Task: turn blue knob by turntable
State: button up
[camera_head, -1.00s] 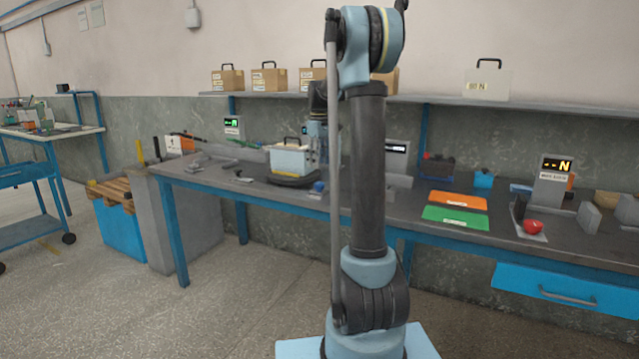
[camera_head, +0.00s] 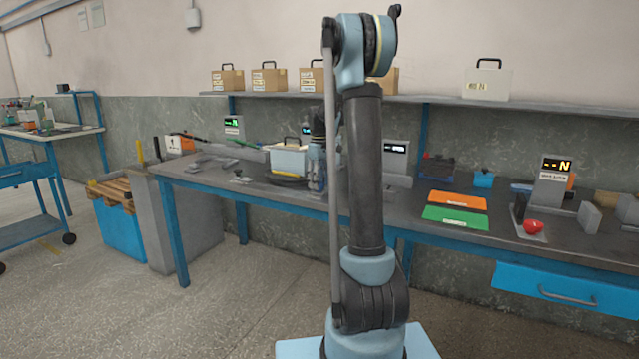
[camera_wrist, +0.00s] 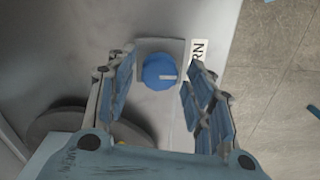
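The blue knob (camera_wrist: 158,71) shows in the wrist view, round with a pale pointer mark facing right, on a light square plate (camera_wrist: 176,48). My gripper (camera_wrist: 155,80) is open, with one finger on each side of the knob and a gap on both sides. In the head view my gripper (camera_head: 316,182) is low over the bench beside the white box, and it hides the knob there. The dark round turntable (camera_head: 287,180) lies under the white box (camera_head: 288,158). Its grey and dark edge (camera_wrist: 65,122) also shows in the wrist view, partly behind my gripper.
A label ending in "RN" (camera_wrist: 198,52) is right of the knob. The bench (camera_head: 395,212) holds orange (camera_head: 457,200) and green (camera_head: 455,217) mats, a red object (camera_head: 532,227) and displays farther right. The bench's front edge is close to the knob.

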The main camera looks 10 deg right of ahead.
jog(key=c, duration=0.7)
jog(key=shift+d, duration=0.15)
jog(key=shift+m, duration=0.4)
jog(key=m, duration=0.4)
jog(key=shift+m, duration=0.4)
jog(key=m, duration=0.6)
jog(key=o, duration=1.1)
